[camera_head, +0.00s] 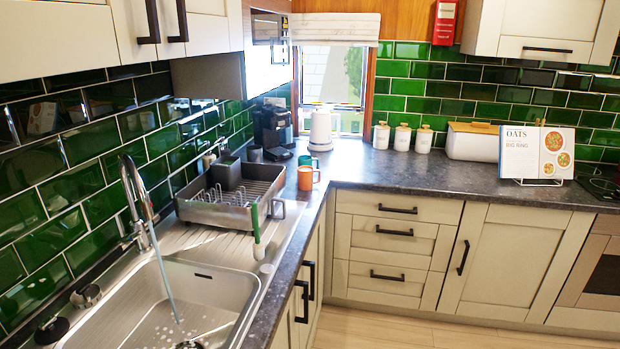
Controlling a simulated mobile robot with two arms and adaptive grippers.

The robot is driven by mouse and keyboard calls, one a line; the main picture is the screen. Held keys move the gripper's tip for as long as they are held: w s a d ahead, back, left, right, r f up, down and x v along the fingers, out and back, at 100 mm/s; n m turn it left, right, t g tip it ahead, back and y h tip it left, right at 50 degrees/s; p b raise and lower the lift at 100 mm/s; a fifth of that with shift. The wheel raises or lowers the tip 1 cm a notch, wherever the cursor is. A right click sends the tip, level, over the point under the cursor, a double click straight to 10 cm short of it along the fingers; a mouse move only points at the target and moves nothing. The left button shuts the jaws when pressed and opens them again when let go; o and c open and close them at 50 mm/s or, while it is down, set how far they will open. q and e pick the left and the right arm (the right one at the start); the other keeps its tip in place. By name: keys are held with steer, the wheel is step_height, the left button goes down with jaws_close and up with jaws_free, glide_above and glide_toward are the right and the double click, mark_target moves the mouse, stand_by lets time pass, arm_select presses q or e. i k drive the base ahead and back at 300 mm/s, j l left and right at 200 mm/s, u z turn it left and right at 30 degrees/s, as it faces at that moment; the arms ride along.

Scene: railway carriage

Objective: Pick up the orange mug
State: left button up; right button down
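The orange mug (306,178) stands upright on the dark countertop near the inner corner, just right of the dish rack. Its handle points to the right. Neither of my grippers shows in the head view.
A grey dish rack (230,200) stands left of the mugs, beside the steel sink (160,305) with its tall tap (140,195). A coffee machine (272,128) and a white kettle (320,130) stand behind. The counter (400,170) right of the mugs is clear.

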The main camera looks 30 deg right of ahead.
mark_target(305, 173)
steer(key=i+l, duration=0.15)
steer(key=l, duration=0.25)
steer(key=i+l, duration=0.15)
steer(key=l, duration=0.25)
steer(key=i+l, duration=0.1)
steer(key=l, duration=0.3)
steer(key=i+l, duration=0.15)
steer(key=l, duration=0.25)
steer(key=i+l, duration=0.15)
steer(key=l, duration=0.2)
steer(key=i+l, duration=0.15)
steer(key=l, duration=0.25)
steer(key=l+z, duration=0.05)
